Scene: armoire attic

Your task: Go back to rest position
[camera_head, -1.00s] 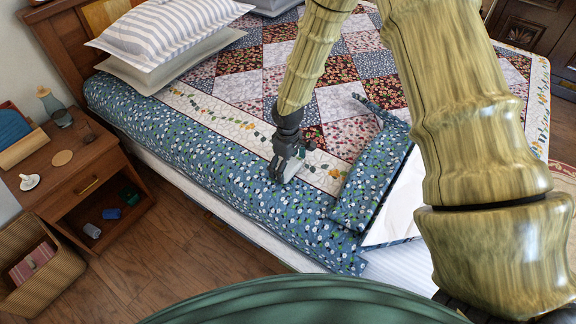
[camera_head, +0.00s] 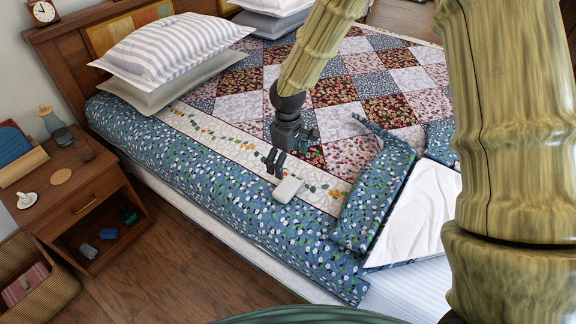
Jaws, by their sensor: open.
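My gripper (camera_head: 275,163) hangs over the near side of the bed in the head view, its dark fingers apart and pointing down. A small white object (camera_head: 288,189) lies on the blue floral cover just below and right of the fingertips. The fingers look clear of it, with nothing between them. My arm, in a bamboo-like yellow-green finish, reaches in from the right and top.
The bed's patchwork quilt (camera_head: 340,89) has a folded-back corner at the right, baring a white sheet (camera_head: 425,205). Striped pillows (camera_head: 170,45) lie at the headboard. A wooden nightstand (camera_head: 75,200) and a wicker basket (camera_head: 40,290) stand left. Wooden floor (camera_head: 170,270) is open between.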

